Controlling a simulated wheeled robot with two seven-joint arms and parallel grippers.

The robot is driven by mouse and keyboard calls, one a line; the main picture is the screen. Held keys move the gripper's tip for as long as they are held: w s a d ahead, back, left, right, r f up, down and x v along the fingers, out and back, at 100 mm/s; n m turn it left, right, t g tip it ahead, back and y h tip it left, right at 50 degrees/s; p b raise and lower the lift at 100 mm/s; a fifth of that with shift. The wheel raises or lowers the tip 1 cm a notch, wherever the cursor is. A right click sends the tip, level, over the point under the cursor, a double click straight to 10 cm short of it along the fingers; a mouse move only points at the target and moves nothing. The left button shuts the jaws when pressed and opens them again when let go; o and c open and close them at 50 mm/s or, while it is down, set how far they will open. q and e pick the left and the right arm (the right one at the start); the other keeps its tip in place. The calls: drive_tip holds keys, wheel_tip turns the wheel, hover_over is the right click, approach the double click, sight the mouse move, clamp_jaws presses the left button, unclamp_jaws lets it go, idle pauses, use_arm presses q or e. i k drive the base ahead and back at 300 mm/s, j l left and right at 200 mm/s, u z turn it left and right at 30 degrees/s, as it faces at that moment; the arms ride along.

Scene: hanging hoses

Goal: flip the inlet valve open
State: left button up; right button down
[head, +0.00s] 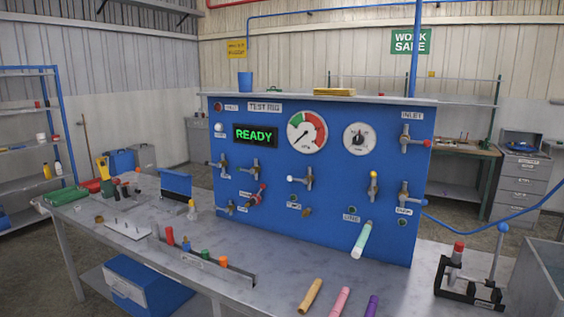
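The inlet valve (406,140) sits at the upper right of the blue test rig panel (335,200), below the white INLET label (411,115). It is a metal fitting. Its lever points to the right, roughly level, with a red tip near the panel's right edge. I cannot tell from this view whether the valve is open or closed. Neither of my grippers shows in the head view.
The panel stands on a grey bench (250,270) and shows READY on its display (256,134). A mint green hose (361,240) hangs low on the panel. Orange, pink and purple pieces lie in front. A black lever stand (470,280) is at right.

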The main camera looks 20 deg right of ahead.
sight(427, 143)
drive_tip(key=z, duration=1.55)
